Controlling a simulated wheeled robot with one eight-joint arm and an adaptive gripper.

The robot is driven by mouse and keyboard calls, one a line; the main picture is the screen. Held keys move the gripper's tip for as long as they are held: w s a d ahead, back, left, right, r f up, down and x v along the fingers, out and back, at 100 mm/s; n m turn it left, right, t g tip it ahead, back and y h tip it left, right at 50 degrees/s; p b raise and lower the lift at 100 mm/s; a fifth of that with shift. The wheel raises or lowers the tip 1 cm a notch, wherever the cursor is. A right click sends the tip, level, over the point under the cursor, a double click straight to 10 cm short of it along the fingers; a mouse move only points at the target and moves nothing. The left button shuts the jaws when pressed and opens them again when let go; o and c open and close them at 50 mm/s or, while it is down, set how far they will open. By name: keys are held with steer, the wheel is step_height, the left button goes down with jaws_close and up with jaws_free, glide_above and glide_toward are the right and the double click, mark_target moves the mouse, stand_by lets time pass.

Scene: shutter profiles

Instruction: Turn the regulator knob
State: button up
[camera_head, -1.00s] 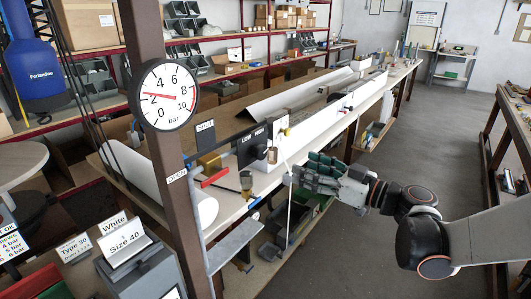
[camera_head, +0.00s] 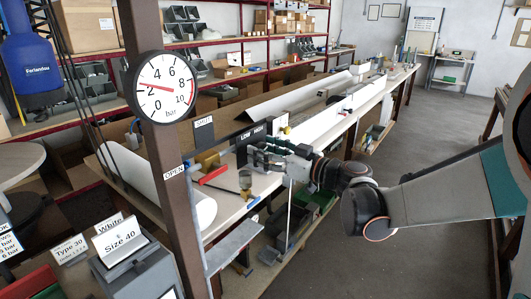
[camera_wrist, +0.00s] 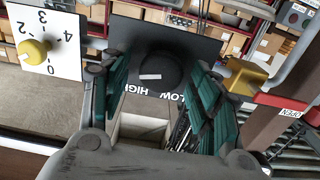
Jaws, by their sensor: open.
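The regulator knob (camera_wrist: 160,72) is round and black with a short white mark, on a dark panel (camera_wrist: 196,42) lettered LOW and HIGH. In the head view the panel (camera_head: 258,134) shows above my gripper, which hides most of the knob. My gripper (camera_head: 262,157) is open in front of the panel. In the wrist view the green-padded fingers of my gripper (camera_wrist: 158,82) stand on either side of the knob, with gaps visible. I cannot tell whether the fingertips reach past its face. The round pressure gauge (camera_head: 161,87) on the post reads between 2 and 4 bar.
A white dial plate with a yellow knob (camera_wrist: 35,52) stands beside the panel. On the other side are a brass-coloured block (camera_wrist: 221,80) and a red lever (camera_head: 213,175). The brown post (camera_head: 166,180) stands nearby. The floor aisle (camera_head: 345,250) is clear.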

steer(key=c, duration=1)
steer(key=shift+m, duration=0.3)
steer(key=shift+c, duration=0.2)
steer(key=m, duration=1.4)
steer(key=shift+w+d+f+p, duration=0.15)
steer(key=shift+p, duration=0.25)
